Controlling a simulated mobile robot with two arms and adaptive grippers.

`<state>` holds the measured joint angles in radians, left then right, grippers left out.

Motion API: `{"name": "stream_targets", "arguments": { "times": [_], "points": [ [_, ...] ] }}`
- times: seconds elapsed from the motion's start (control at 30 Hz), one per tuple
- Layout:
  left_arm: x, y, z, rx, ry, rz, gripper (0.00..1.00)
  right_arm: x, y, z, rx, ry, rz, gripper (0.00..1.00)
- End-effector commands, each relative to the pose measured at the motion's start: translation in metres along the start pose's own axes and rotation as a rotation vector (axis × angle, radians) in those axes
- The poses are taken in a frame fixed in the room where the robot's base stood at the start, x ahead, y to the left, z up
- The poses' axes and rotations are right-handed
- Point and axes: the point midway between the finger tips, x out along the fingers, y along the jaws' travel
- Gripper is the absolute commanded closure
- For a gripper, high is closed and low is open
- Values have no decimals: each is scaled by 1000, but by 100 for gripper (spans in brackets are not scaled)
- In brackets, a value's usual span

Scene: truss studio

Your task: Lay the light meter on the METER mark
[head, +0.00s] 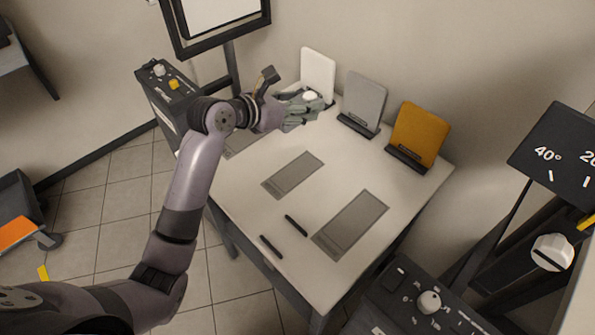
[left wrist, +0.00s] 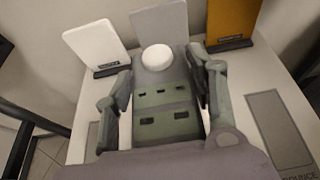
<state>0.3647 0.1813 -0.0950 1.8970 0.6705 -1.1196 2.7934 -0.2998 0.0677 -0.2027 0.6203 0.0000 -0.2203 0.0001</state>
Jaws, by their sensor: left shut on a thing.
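My left gripper (head: 304,106) is over the far left part of the table. It is shut on the light meter, whose white dome (head: 310,95) shows at the fingers. In the left wrist view the dome (left wrist: 157,57) sits between the two fingers (left wrist: 158,85); the gripper hides most of the meter's body. Three grey marks lie on the table: one near the left edge (head: 240,141), one in the middle (head: 292,175) and one at the right (head: 350,225). I cannot read which is METER. In the left wrist view, one mark (left wrist: 280,130) has partly readable lettering ending like "OUNCE".
A white card (head: 318,72), a grey card (head: 364,100) and an orange card (head: 419,134) stand in holders along the table's back edge. Two dark bars (head: 283,236) lie near the front. The white tabletop (head: 262,210) between them and the marks is clear. Dark control boxes (head: 430,303) flank the table.

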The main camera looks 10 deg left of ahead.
Motion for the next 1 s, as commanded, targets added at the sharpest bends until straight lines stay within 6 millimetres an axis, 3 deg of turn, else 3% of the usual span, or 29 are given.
{"name": "stream_targets", "arguments": {
  "times": [0.5, 1.0],
  "points": [
    [49, 0, -118, -1, 6, 1, 86, 13, 11, 3, -3, -1, 14, 60],
    [73, 0, -176, 0, 4, 2, 86, 25, 12, 4, -2, -2, 14, 60]
  ]
}}
